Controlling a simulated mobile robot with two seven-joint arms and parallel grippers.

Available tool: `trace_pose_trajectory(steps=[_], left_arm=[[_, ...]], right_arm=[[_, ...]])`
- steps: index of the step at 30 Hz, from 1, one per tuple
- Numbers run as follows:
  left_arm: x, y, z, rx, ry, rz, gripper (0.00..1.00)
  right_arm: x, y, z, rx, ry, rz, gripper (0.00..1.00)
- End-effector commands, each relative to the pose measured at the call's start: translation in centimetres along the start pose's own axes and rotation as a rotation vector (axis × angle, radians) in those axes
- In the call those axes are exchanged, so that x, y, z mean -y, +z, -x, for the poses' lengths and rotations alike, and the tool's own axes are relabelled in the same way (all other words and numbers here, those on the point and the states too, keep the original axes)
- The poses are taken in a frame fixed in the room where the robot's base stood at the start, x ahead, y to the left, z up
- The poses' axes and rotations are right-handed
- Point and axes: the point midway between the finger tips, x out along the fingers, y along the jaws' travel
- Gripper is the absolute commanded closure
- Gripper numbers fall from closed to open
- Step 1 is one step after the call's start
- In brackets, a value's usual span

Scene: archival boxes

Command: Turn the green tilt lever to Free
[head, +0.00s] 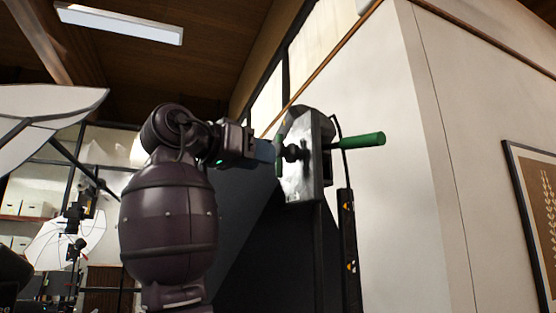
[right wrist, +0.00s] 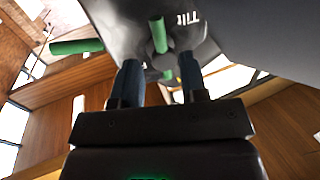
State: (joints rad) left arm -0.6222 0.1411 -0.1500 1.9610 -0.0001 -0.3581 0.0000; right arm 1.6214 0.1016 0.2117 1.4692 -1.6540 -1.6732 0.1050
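The green tilt lever (head: 280,152) is a short green bar through a dark hub on the grey metal head plate (head: 300,180). In the right wrist view the lever (right wrist: 158,36) stands near upright beside the printed word "Tilt". My right gripper (head: 266,150) is close in front of the lever. In the right wrist view its two dark blue fingers (right wrist: 158,66) are apart, with the lever's lower end and hub showing between their tips. I cannot tell whether they touch it. No "Free" mark is readable. My left gripper is not in view.
A longer green handle (head: 360,140) sticks out to the right of the head plate; it also shows in the right wrist view (right wrist: 76,47). A white wall (head: 400,210) stands close behind. A framed picture (head: 538,215) hangs at right. White umbrellas (head: 62,240) stand at left.

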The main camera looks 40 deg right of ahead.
Motion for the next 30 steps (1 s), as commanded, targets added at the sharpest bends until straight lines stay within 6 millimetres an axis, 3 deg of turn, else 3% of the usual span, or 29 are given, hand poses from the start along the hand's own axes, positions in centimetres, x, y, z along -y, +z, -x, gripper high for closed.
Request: trace_pose_trajectory(steps=[3, 10, 23, 30], left_arm=[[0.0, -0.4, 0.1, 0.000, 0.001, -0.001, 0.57], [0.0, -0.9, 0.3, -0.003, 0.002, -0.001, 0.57], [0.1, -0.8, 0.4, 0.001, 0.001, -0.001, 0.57], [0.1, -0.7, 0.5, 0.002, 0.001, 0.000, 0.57]], right_arm=[[0.0, -0.1, -2.1, 0.000, 0.002, 0.000, 0.60], [0.0, -0.1, -4.8, 0.000, 0.001, 0.001, 0.60], [0.0, 0.0, -5.6, -0.001, -0.001, 0.000, 0.60], [0.0, 0.0, -5.6, -0.001, -0.001, 0.001, 0.94]])
